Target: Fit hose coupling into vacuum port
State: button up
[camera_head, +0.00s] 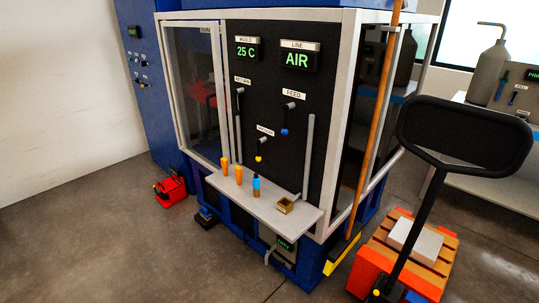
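A black panel carries three labelled ports. The port under the label that seems to read VACUUM (264,142) is low in the middle, with a yellow tip below it. The FEED port (290,107) is at upper right, above a blue tip. The port labelled RETURN (240,91) is at upper left. Which piece is the hose coupling I cannot tell. My gripper is not in view.
A pallet truck with a black loop handle (465,112) and orange deck stands at front right. A wooden pole (371,120) leans by the cabinet corner. A red toolbox (170,190) is on the floor at left. The front-left floor is clear.

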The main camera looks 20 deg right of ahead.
aim_at(291, 171)
jog(key=i+l+u, duration=0.2)
jog(key=i, duration=0.4)
jog(key=i+l+u, duration=0.2)
jog(key=i+l, duration=0.2)
jog(key=i, duration=0.2)
jog(key=i+l+u, duration=0.25)
jog(key=i+l, duration=0.15)
jog(key=i, duration=0.2)
